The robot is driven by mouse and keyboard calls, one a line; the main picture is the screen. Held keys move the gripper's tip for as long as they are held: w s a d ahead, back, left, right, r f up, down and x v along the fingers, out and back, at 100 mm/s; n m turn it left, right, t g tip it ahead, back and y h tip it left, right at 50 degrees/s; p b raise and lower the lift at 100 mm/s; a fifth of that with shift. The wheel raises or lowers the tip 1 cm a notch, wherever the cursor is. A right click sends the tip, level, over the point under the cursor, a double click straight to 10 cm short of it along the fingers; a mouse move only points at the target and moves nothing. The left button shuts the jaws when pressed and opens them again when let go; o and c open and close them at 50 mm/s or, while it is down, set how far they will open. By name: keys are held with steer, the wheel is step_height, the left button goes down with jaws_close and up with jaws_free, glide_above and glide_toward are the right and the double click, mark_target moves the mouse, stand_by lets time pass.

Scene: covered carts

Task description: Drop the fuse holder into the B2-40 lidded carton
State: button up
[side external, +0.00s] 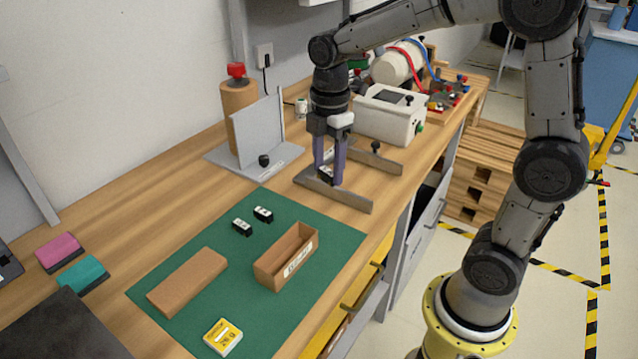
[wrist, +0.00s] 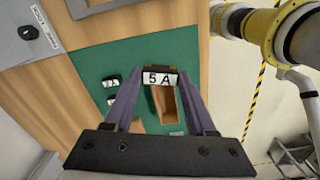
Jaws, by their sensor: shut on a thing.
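My gripper (side external: 328,180) is shut on a black fuse holder with a white label (side external: 326,173). In the wrist view the fuse holder (wrist: 160,78) reads "5 A" between the fingertips (wrist: 160,86). It is held above the bench, by the grey metal bracket behind the green mat. The brown carton (side external: 266,270) stands open on the mat, with a white label on its front side, too small to read surely. It also shows partly behind the fuse holder in the wrist view (wrist: 167,107). A flat brown cardboard piece (side external: 187,282), seemingly its lid, lies on the mat left of the carton.
Two more black-and-white fuse holders (side external: 242,227) (side external: 263,214) lie on the green mat (side external: 325,240). A yellow box (side external: 222,338) lies at its front. A grey upright plate (side external: 258,130) and a white instrument (side external: 390,115) stand behind. Pink (side external: 60,252) and teal (side external: 83,274) blocks lie left.

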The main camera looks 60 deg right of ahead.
steer(key=m, duration=0.3)
steer(key=shift+w+a+m, duration=0.1)
steer(key=shift+w+m, duration=0.05)
steer(key=shift+m, duration=0.15)
steer(key=m, duration=0.1)
steer(key=a+m, duration=0.1)
steer(key=m, duration=0.2)
steer(key=shift+w+a+f+m, duration=0.25)
steer(key=shift+w+f+m, duration=0.05)
steer(key=shift+w, duration=0.05)
steer(key=m, duration=0.7)
glide_toward(287, 242)
steer(key=s+a, duration=0.1)
steer(key=s+a+r, duration=0.1)
steer(key=shift+s+a+r, duration=0.15)
steer(key=shift+a+r, duration=0.05)
steer(key=shift+a, duration=0.15)
steer(key=shift+f, duration=0.1)
steer(key=shift+f, duration=3.65)
